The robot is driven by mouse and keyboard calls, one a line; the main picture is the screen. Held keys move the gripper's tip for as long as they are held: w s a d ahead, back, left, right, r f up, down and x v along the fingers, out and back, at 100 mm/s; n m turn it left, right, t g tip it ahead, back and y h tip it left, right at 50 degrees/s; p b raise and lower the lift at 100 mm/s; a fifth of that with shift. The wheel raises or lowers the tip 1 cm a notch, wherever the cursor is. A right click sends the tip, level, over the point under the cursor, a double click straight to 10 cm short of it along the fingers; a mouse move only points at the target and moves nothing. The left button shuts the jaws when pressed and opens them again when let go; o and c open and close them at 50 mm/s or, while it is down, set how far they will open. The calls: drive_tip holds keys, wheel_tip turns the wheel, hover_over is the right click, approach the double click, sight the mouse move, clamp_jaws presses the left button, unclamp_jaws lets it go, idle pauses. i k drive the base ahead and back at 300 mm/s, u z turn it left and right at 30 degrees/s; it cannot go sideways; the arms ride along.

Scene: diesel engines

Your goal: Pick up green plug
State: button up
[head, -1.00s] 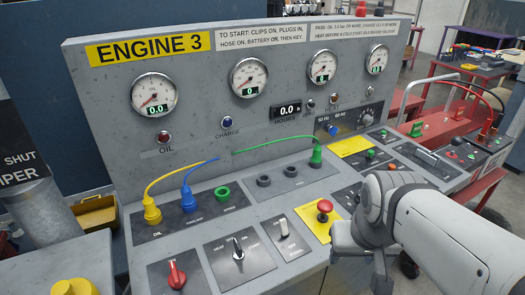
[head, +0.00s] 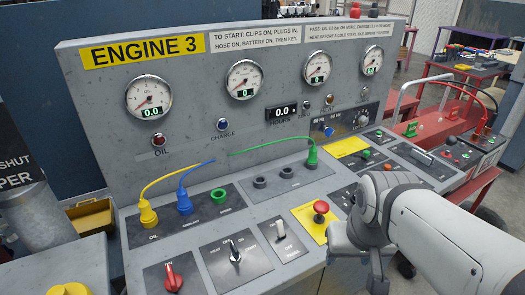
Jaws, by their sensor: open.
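The green plug (head: 312,155) stands upright in the right end of a dark socket plate on the sloping panel of engine 3. A green cable runs left from its top and ends in mid-air near the upright panel face. A green ring socket (head: 220,196) sits on the left plate, beside a blue plug (head: 184,202) and a yellow plug (head: 147,213). My arm reaches in from the lower right, with its wrist over the panel's front edge, in front of and to the right of the green plug. My gripper's fingers cannot be made out.
A red mushroom button (head: 320,208) on a yellow plate lies between my wrist and the plug. Two dark ring sockets (head: 260,182) are left of the plug. A white switch (head: 280,230), a black knob (head: 234,250) and a red knob (head: 173,277) line the front.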

sight(312, 160)
drive_tip(key=u, duration=2.2)
drive_tip(key=k, duration=1.05)
drive_tip(key=z, duration=1.25)
drive_tip(key=i, duration=1)
